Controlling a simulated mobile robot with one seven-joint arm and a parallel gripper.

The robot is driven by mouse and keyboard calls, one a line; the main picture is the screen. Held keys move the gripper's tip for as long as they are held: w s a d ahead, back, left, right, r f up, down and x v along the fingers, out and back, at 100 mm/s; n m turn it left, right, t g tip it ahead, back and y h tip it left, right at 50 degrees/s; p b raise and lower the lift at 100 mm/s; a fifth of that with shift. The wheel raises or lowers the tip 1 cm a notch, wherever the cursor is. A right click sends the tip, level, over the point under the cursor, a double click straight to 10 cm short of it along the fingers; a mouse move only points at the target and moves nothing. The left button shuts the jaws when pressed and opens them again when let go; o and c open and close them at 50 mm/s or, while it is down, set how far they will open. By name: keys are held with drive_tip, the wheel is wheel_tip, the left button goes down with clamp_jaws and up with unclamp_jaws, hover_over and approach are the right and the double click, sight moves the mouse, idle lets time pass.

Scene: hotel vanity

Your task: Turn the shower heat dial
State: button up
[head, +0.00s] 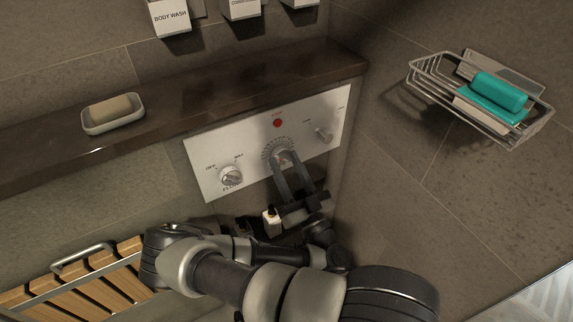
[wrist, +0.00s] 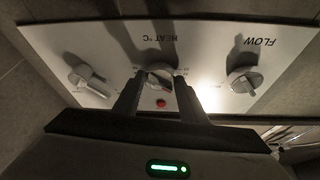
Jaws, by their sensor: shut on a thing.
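The shower control panel (head: 215,165) is a white plate on the tiled wall below a dark ledge. The heat dial (head: 281,156) is a round knob with tick marks at the panel's middle. In the wrist view the heat dial (wrist: 158,78) lies below the "HEAT °C" label. My gripper (head: 288,165) reaches the panel from below, with its two fingers shut on the heat dial, one at each side. In the wrist view my gripper (wrist: 158,82) partly hides the dial, so its pointer setting is not clear.
The flow knob (head: 230,175) sits left of the dial and a lever-like knob (head: 323,134) sits right. A red button (head: 278,123) is just above. A soap dish (head: 113,120) stands on the ledge. A wire basket (head: 480,107) hangs on the right wall. A wooden slatted seat (head: 75,278) is lower left.

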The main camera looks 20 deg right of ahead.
drive_tip(key=shift+r+m, duration=0.1)
drive_tip(key=shift+m, duration=0.2)
drive_tip(key=m+h+p, duration=0.1)
drive_tip(key=m, duration=0.1)
drive_tip(key=m+h+p, duration=0.1)
drive_tip(key=m+p, duration=0.1)
drive_tip(key=m+h+p, duration=0.1)
drive_tip(key=m+p, duration=0.1)
drive_tip(key=shift+a+r, duration=0.25)
drive_tip(key=m+h+p, duration=0.1)
drive_tip(key=m+p, duration=0.1)
drive_tip(key=m+g+h+p, duration=0.1)
drive_tip(key=m, duration=0.1)
drive_tip(key=shift+a+m+p, duration=0.15)
drive_tip(key=shift+m+p, duration=0.15)
drive_tip(key=shift+p, duration=0.05)
drive_tip(key=shift+m+h+p, duration=0.3)
drive_tip(key=shift+m+p, duration=0.2)
drive_tip(key=shift+m, duration=0.2)
drive_tip(key=shift+g, duration=0.3)
drive_tip(key=o, duration=1.1)
drive_tip(key=shift+f, duration=0.1)
drive_tip(key=shift+c, duration=0.2)
drive_tip(key=shift+s, duration=0.1)
